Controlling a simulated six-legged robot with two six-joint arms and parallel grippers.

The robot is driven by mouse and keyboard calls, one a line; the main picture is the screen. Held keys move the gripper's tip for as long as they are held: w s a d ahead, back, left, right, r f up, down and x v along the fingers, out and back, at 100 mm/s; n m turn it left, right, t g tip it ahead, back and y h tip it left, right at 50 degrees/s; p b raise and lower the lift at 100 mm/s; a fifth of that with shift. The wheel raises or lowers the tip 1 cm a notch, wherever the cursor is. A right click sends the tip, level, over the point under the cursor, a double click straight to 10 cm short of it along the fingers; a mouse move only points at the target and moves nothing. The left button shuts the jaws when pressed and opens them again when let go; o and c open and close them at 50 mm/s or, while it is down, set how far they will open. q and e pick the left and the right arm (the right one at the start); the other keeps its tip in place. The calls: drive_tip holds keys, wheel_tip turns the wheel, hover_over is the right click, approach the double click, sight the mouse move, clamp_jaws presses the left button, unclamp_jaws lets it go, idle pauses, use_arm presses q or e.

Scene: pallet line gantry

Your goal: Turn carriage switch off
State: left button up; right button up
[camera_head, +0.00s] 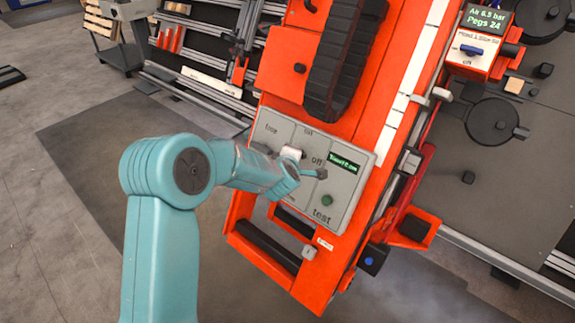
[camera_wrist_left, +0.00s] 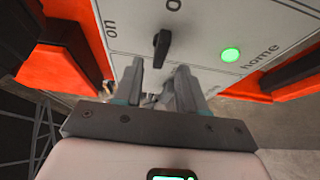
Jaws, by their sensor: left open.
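In the left wrist view, a black switch lever (camera_wrist_left: 161,48) stands out from the panel (camera_wrist_left: 205,30), beside the label "on" at the left. The open fingers of my left gripper (camera_wrist_left: 159,68) point at it, one to each side of its line. The lever is just beyond the fingertips, and I see no contact. My right gripper is not in view.
A black cable chain (camera_head: 343,55) runs above the panel. A separate box with a blue switch (camera_head: 471,50) stands at upper right. Open floor lies at left.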

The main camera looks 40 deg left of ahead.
use_arm(q)
drive_tip(key=v, duration=1.3)
drive_tip(key=shift+p, duration=0.4)
